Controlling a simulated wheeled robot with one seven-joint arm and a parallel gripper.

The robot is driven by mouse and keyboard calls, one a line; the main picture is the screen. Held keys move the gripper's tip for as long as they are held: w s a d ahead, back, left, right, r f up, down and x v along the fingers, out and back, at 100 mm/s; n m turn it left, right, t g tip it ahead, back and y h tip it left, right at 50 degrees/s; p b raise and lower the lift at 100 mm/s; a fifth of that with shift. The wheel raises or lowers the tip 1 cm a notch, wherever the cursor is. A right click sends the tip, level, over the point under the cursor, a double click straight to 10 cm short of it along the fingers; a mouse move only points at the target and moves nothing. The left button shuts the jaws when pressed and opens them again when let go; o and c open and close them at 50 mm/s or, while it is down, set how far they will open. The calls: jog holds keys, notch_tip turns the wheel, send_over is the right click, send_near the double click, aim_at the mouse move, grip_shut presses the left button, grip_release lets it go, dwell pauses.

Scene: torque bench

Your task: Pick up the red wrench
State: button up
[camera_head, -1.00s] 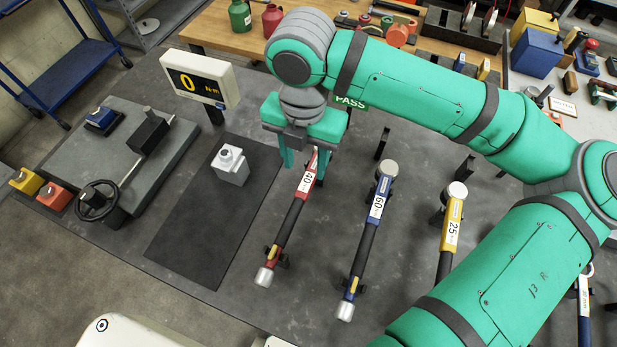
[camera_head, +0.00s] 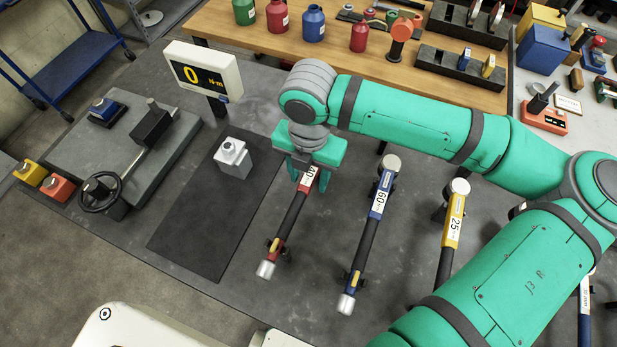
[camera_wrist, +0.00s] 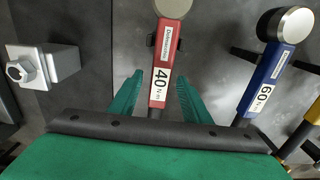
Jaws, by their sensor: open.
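The red wrench (camera_head: 276,246) lies on the dark bench, held off it by small black supports, with a white "40" label and a dark handle. In the wrist view its red body (camera_wrist: 165,60) lies between the two fingers of my gripper (camera_wrist: 156,100), which are apart with a gap on each side. In the head view my gripper (camera_head: 308,180) is over the upper part of the red wrench and hides its head end. I cannot tell from these views how far the fingers reach down beside it.
A blue wrench (camera_head: 378,205) marked 60 and a yellow wrench (camera_head: 454,218) marked 25 lie to the right. A grey block with a bolt (camera_head: 233,157) stands on a black mat (camera_head: 190,245) to the left. A display (camera_head: 205,72) reading 0 stands behind.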

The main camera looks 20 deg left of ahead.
grip_shut()
